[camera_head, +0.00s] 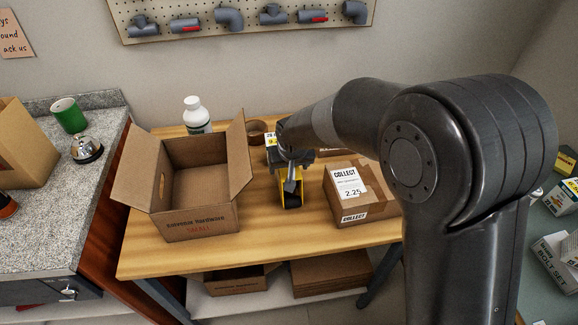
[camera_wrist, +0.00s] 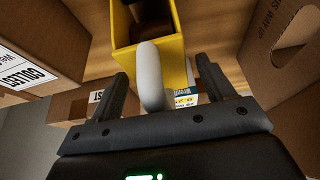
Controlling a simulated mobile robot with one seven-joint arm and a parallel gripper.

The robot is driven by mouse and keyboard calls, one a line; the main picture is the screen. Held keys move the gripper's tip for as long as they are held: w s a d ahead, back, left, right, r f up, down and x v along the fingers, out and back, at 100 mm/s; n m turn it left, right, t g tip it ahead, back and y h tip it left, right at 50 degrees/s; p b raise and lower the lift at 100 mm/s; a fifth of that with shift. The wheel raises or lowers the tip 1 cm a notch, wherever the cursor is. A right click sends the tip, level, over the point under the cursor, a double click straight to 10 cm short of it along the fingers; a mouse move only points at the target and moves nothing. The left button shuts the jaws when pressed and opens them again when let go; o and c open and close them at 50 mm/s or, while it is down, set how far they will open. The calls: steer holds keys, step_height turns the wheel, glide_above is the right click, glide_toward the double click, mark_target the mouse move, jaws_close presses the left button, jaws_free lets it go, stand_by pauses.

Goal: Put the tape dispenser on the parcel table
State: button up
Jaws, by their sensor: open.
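The yellow tape dispenser (camera_head: 292,200) is on the wooden parcel table (camera_head: 270,248), between an open carton and a taped parcel. My gripper (camera_head: 291,172) is right at it, partly covering it in the head view. In the wrist view, the yellow body of the dispenser (camera_wrist: 178,52) and its pale grey handle (camera_wrist: 151,78) fill the middle. My gripper's two fingers (camera_wrist: 166,85) are open, one on each side of the handle, with gaps visible. I cannot tell whether the dispenser rests fully on the tabletop.
The open carton (camera_head: 196,220) stands left and the COLLECT parcel (camera_head: 362,208) right, both close to my gripper. A white bottle (camera_head: 196,117) and a brown tape roll (camera_head: 257,131) are behind. The table's front strip is clear.

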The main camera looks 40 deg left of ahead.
steer(key=v, duration=1.2)
steer(key=w+d+r+m+t+h, duration=0.15)
steer(key=d+r, duration=0.25)
steer(key=d, duration=1)
steer(key=w+d+r+m, duration=0.25)
steer(key=d+r, duration=0.25)
steer(key=d, duration=0.9)
steer(key=s+d+m+h, duration=0.1)
steer(key=s+d+m, duration=0.1)
steer(key=s+d, duration=0.4)
steer(key=s+d+m+t, duration=0.1)
steer(key=s+d+m, duration=0.2)
steer(key=s+d, duration=0.4)
steer(key=d, duration=0.6)
steer(key=shift+s+d+f+h, duration=0.15)
steer(key=shift+h, duration=0.2)
